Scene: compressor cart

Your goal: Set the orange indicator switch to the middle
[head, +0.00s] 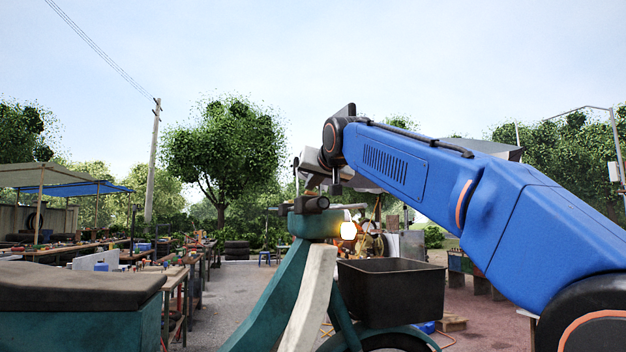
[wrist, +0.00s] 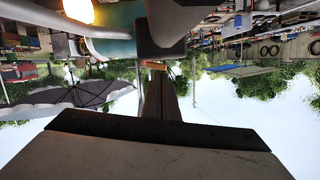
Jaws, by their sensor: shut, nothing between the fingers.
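The orange indicator switch is not clearly visible in either view. The teal vehicle's handlebar head (head: 312,222) stands in the middle of the head view, with a dark control housing (head: 311,204) on top. In the wrist view, which is upside down, a dark housing (wrist: 160,35) hangs at the top centre, beside a teal body part (wrist: 115,22). My gripper (wrist: 155,72) is shut and empty, its fingertips close to the edge of that housing. I cannot tell whether they touch it. In the head view my blue arm reaches in from the right and its end hides part of the handlebar.
A lit headlight (head: 348,230) is just right of the handlebar head. A black basket (head: 391,291) sits below my arm. A dark seat (head: 80,286) is at the lower left. Market tables (head: 70,247) line the left, away from the arm.

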